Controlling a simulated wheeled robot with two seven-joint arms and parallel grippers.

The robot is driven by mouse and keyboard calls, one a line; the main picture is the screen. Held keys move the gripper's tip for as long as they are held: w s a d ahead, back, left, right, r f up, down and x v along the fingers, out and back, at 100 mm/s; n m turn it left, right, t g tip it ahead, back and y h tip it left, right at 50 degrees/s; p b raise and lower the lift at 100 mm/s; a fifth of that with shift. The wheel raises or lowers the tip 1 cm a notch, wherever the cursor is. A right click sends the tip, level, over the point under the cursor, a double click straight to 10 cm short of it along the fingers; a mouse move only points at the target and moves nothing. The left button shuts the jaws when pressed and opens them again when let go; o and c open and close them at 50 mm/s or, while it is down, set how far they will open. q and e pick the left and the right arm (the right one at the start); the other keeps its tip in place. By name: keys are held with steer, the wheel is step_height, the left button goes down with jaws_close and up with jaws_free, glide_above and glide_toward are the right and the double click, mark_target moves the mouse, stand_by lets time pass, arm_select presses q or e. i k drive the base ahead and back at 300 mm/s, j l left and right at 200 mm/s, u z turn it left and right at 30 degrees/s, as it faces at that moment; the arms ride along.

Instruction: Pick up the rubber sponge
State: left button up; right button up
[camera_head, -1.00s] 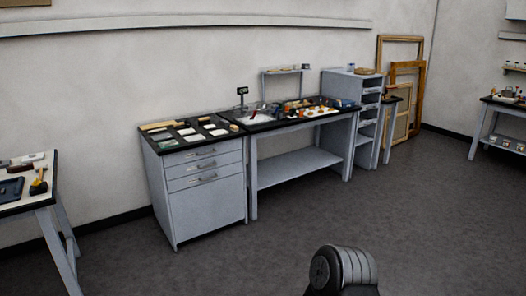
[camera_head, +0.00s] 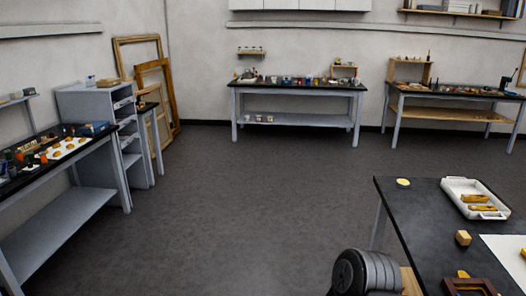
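I cannot tell for sure which thing is the rubber sponge. On the near dark table (camera_head: 415,215) at the right, a small tan block (camera_head: 463,237) sits near the middle, and a small pale yellow round piece (camera_head: 403,183) lies near the far left corner. Either is too small to identify. Neither of my grippers is in view. Only a dark, ribbed part of my own arm shows at the bottom, left of the near table.
The near table also bears a white tray (camera_head: 449,190) with yellowish pieces, a white sheet (camera_head: 507,256) and a brown frame-like object (camera_head: 470,285). Workbenches (camera_head: 290,88) stand along the back wall, and a grey bench (camera_head: 55,225) at the left. The floor (camera_head: 240,200) between is clear.

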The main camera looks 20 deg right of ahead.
mark_target(462, 238)
steer(key=i+l+z, duration=0.15)
steer(key=i+z, duration=0.15)
steer(key=i, duration=0.7)
steer(key=i+z, duration=0.25)
steer(key=i, duration=0.75)
steer(key=i+j, duration=0.1)
steer(key=i, duration=0.55)
steer(key=z, duration=3.85)
